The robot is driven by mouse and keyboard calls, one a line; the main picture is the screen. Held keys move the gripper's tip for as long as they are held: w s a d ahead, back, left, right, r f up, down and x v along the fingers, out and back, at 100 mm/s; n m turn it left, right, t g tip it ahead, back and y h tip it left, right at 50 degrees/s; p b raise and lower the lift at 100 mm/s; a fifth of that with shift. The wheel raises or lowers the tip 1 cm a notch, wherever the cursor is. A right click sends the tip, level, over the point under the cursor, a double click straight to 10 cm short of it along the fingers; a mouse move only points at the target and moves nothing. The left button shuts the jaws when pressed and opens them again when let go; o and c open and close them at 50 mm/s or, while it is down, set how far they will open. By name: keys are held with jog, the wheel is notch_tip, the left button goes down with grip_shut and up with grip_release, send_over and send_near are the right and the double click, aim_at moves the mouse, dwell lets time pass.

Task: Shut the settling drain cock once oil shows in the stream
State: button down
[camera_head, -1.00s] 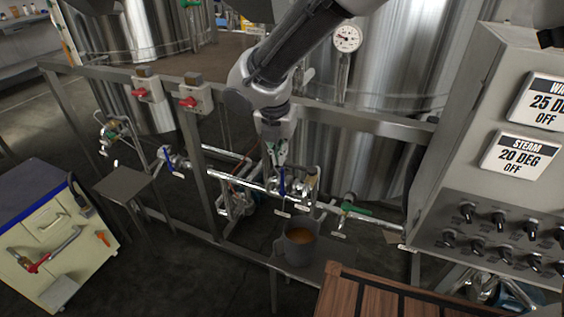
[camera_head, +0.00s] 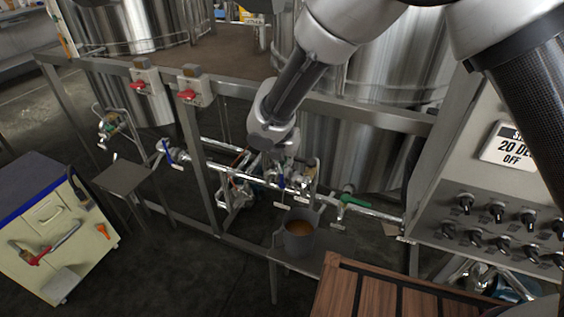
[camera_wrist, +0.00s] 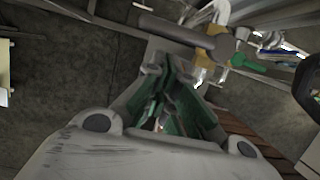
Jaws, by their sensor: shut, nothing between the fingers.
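A cock with a blue handle (camera_head: 282,183) sits on the steel pipe, above and slightly left of a grey jug (camera_head: 299,252). The jug holds brown-orange liquid (camera_head: 299,228). I cannot make out a stream or its colour. My gripper (camera_head: 284,172) is at the pipe near the blue handle, largely hidden behind my wrist; I cannot tell whether it touches. In the wrist view, its green-padded fingers (camera_wrist: 165,88) are shut with nothing between them. A green-handled valve (camera_head: 355,202) is to the right on the pipe; a green handle also shows in the wrist view (camera_wrist: 247,62).
A steel frame rail (camera_head: 235,90) crosses before the tanks, with two red switches (camera_head: 187,94). Another blue-handled valve (camera_head: 174,154) is at left. A wooden slatted top (camera_head: 385,292) is at front right, a control panel (camera_head: 490,190) at right, a tool cabinet (camera_head: 50,230) at left.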

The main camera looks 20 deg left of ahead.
jog(key=shift+w+f, duration=0.1)
jog(key=shift+w, duration=0.55)
jog(key=shift+w+a+m, duration=0.1)
jog(key=shift+w+m, duration=0.3)
jog(key=shift+w, duration=0.15)
